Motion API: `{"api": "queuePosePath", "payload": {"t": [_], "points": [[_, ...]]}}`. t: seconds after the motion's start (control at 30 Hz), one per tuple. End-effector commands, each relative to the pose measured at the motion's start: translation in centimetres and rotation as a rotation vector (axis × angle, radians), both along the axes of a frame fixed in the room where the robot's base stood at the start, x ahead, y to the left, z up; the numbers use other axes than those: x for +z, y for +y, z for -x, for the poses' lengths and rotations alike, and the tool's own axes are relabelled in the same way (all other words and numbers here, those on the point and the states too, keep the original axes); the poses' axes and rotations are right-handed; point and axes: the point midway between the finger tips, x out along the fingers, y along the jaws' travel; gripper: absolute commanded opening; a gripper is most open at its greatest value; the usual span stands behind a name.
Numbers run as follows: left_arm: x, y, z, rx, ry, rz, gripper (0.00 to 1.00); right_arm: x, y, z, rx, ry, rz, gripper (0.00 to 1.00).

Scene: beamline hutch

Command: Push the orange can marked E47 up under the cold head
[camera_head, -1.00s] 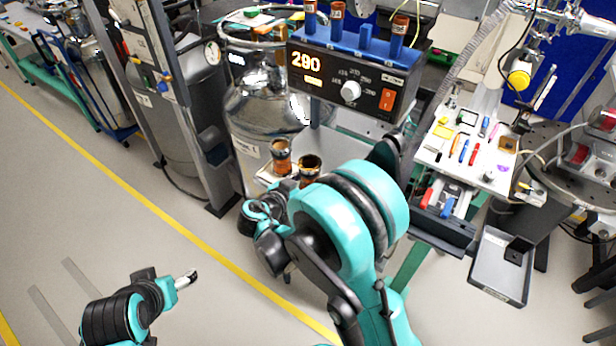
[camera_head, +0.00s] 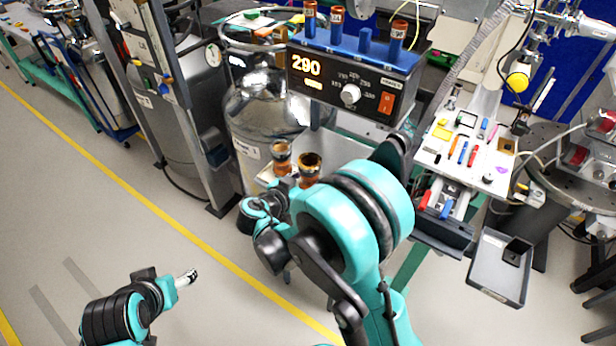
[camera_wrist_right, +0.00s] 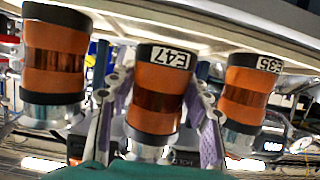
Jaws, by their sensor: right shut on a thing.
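In the right wrist view, the orange can E47 (camera_wrist_right: 157,88) has dark end bands, a coppery middle and a silvery lower end. It stands between the two fingers of my right gripper (camera_wrist_right: 157,118), which is shut on it. In the head view, two orange cans (camera_head: 281,157) (camera_head: 309,168) show beyond my right arm, and I cannot tell which is E47. My right gripper is hidden there. I cannot single out the cold head. My left gripper (camera_head: 188,278) is low on the left, over open floor, away from the cans; its finger opening is unclear.
A can marked E35 (camera_wrist_right: 245,92) stands right of E47, and another orange can (camera_wrist_right: 55,60) stands left. A pale plate edge (camera_wrist_right: 200,32) runs behind their tops. A controller reading 290 (camera_head: 345,82) stands above my right arm. A grey tray (camera_head: 499,268) is at right. Floor at left is clear.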

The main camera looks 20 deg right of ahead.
Motion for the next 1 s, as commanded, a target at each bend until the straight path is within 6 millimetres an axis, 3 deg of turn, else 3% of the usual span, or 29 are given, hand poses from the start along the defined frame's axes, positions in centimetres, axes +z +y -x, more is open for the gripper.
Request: {"api": "queuePosePath", "payload": {"t": [0.2,0.57,1.0], "points": [[0.9,0.0,0.0,0.000,0.000,0.000,0.71,1.3,0.0,0.0,0.000,0.000,0.000,0.16],[0.9,0.0,0.0,0.000,0.000,0.000,0.71,1.3,0.1,0.1,0.000,0.000,0.000,0.16],[0.5,0.0,0.0,0.000,0.000,0.000,0.71,1.3,2.8,2.1,0.002,0.000,0.001,0.16]]}}
